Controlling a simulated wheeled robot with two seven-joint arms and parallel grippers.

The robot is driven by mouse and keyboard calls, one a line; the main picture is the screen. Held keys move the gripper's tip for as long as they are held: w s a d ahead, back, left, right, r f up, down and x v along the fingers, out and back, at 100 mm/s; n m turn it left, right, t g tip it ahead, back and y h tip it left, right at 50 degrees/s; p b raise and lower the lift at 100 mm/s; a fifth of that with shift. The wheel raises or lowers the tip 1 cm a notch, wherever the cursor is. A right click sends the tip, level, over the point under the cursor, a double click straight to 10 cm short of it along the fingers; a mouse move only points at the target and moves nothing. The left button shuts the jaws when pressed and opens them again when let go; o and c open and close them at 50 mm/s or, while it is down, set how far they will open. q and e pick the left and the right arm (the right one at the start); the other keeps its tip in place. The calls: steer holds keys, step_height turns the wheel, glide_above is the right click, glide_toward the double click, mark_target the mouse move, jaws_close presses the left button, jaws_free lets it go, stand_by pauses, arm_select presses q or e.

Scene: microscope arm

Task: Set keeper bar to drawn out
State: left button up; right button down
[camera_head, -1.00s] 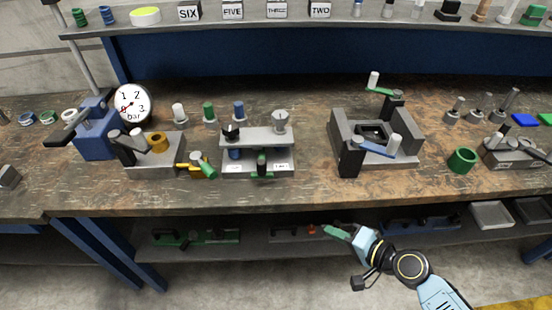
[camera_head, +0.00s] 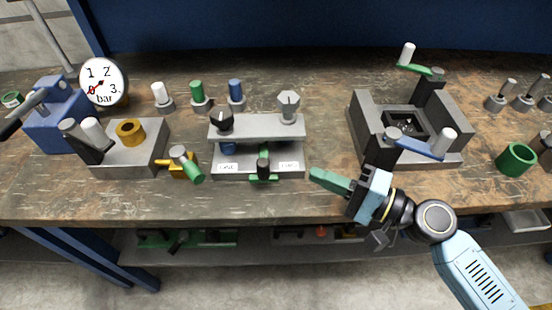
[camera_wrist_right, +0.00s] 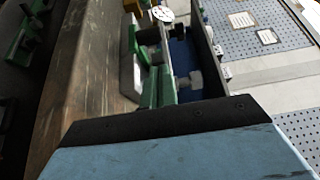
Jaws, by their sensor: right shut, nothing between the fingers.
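A grey two-level fixture (camera_head: 228,172) stands at the middle of the bench, with two small labels on its lower front. A green bar with an upright black knob (camera_head: 263,172) sits at its front edge; it looks like the keeper bar, though no readable label names it. My right gripper (camera_head: 318,175) has green fingers, shut and empty, pointing left just right of the fixture and apart from the bar. In the right wrist view the green fingers (camera_wrist_right: 158,88) reach toward the fixture, whose blue inner part shows beyond. My left gripper is out of view.
A grey block with a blue lever (camera_head: 425,146) stands close behind my right gripper. A yellow valve with a green handle (camera_head: 185,166) is left of the fixture. A gauge (camera_head: 103,82) stands far left. The bench front strip (camera_head: 270,205) is clear.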

mark_target(263, 153)
steer(key=shift+f, duration=0.3)
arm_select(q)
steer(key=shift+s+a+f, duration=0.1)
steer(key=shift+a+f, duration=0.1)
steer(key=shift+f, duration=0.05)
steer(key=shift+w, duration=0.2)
arm_select(e)
steer(key=shift+r, duration=0.1)
steer(key=shift+w+a, duration=0.15)
steer(key=p+x, duration=0.2)
steer(key=x, duration=0.6)
steer(key=shift+w+a, duration=0.2)
steer(key=shift+a, duration=0.15)
steer(key=shift+w+a, duration=0.2)
steer(key=shift+a, duration=0.15)
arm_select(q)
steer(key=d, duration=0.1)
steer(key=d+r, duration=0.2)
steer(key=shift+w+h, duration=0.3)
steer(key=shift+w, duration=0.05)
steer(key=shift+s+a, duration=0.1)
